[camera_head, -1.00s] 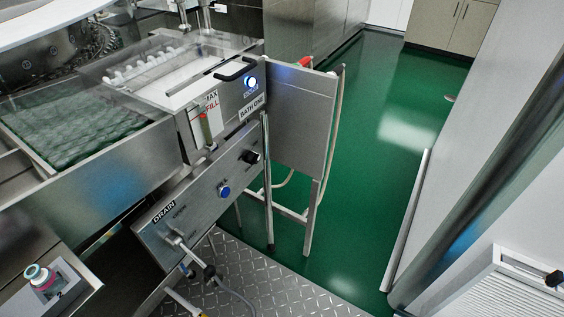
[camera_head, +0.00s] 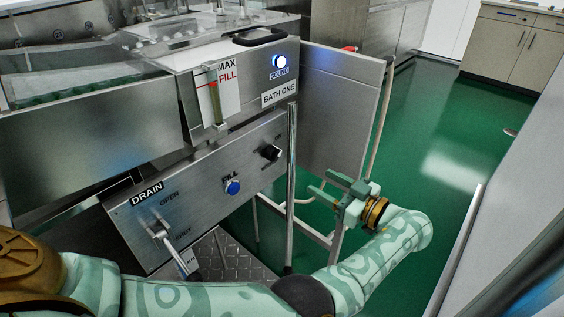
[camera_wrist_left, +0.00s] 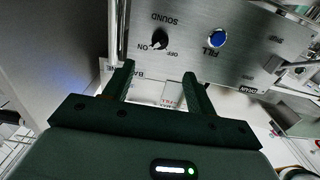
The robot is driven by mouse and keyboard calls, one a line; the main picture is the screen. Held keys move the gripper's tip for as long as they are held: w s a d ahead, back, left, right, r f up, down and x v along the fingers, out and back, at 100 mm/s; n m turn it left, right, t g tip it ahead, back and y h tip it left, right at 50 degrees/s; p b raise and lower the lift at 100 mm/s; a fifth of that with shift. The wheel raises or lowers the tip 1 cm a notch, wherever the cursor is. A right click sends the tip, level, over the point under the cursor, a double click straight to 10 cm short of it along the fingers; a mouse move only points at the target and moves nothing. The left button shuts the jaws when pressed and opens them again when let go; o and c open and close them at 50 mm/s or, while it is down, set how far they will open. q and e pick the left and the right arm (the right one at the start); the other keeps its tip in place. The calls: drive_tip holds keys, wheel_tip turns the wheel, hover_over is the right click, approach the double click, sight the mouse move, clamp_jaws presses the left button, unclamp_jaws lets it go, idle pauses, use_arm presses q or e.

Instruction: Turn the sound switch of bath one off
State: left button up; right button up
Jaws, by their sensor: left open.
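The sound switch, a black knob (camera_head: 270,153) on the steel lower panel under the BATH ONE label (camera_head: 279,92), also shows upside down in the left wrist view (camera_wrist_left: 159,39), with SOUND, ON and OFF printed around it. Its pale mark seems to point toward ON. The round light (camera_head: 279,61) above is lit blue-white. My left gripper (camera_head: 321,187) is open and empty, right of and below the knob in the head view. In the left wrist view, its fingers (camera_wrist_left: 160,72) are spread below the knob in the picture, apart from it. My right gripper is not in view.
A blue FILL button (camera_head: 232,187) and a DRAIN lever (camera_head: 165,233) are on the same panel. A vertical steel post (camera_head: 291,185) stands just right of the knob. A steel side plate (camera_head: 338,105) is behind my gripper. Green floor is open to the right.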

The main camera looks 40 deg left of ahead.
sight(278, 158)
use_arm(q)
drive_tip(key=shift+w+a+b, duration=0.2)
drive_tip(key=shift+a+b, duration=0.15)
drive_tip(key=shift+a, duration=2.1)
drive_tip(key=shift+w+a+b, duration=0.15)
drive_tip(key=shift+a+b, duration=0.15)
drive_tip(key=shift+a, duration=2.2)
drive_tip(key=shift+w+a+b, duration=0.2)
drive_tip(key=shift+a+b, duration=0.15)
drive_tip(key=shift+a, duration=2.1)
drive_tip(key=c, duration=1)
